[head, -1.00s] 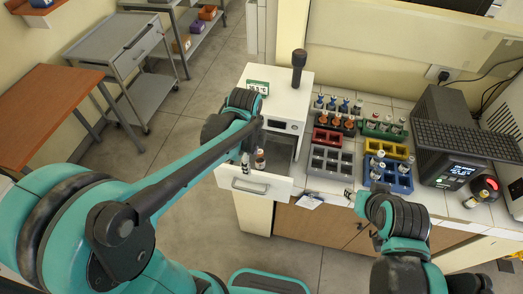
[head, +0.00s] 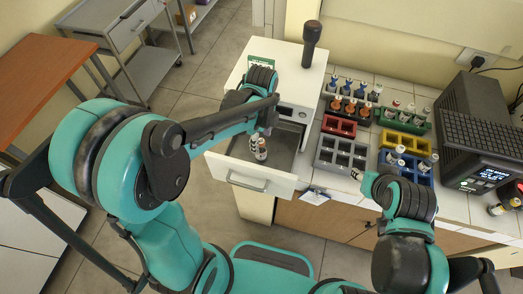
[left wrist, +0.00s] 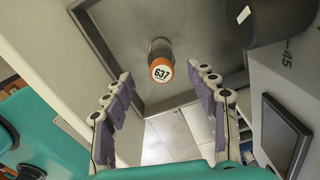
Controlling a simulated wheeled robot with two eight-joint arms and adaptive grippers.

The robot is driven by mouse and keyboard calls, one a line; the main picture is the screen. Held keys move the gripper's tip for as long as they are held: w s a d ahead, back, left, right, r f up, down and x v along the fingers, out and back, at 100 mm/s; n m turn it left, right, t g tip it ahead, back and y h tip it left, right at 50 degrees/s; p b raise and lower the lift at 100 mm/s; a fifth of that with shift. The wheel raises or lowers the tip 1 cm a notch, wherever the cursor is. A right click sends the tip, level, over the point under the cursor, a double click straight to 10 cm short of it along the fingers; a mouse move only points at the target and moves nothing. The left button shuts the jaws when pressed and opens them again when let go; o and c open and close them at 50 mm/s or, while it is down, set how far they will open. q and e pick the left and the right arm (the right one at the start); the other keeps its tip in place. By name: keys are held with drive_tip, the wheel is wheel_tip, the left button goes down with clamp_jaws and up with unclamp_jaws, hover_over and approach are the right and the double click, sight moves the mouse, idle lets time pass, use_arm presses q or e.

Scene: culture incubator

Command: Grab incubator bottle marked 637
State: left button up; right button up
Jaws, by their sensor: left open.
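The bottle marked 637 stands in the open incubator drawer (head: 232,180). Its orange cap with a white 637 label (left wrist: 161,71) faces the left wrist camera. My left gripper (left wrist: 167,84) is open, its purple-padded fingers to either side of the bottle in that view, with clear gaps and no contact visible. In the head view the left gripper is at the drawer, close by the bottle (head: 261,151), and partly hides the drawer's inside. My right gripper (head: 357,174) is by the counter's front edge, small and mostly hidden by its own arm.
The white incubator (head: 288,62) carries a dark upright object (head: 311,43). Grey (head: 341,154), red (head: 339,126), yellow (head: 403,143) and blue (head: 419,179) racks fill the counter to its right. A black device (head: 470,125) stands farther right.

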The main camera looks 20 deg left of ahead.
sight(261, 147)
use_arm(q)
drive_tip(key=f, duration=0.1)
drive_tip(key=f+b, duration=0.1)
drive_tip(key=f, duration=0.3)
drive_tip(key=shift+w+f+b, duration=0.1)
drive_tip(key=shift+w+b, duration=0.15)
drive_tip(key=shift+b, duration=0.05)
drive_tip(key=shift+s+f, duration=0.1)
drive_tip(key=shift+f, duration=0.25)
clamp_jaws()
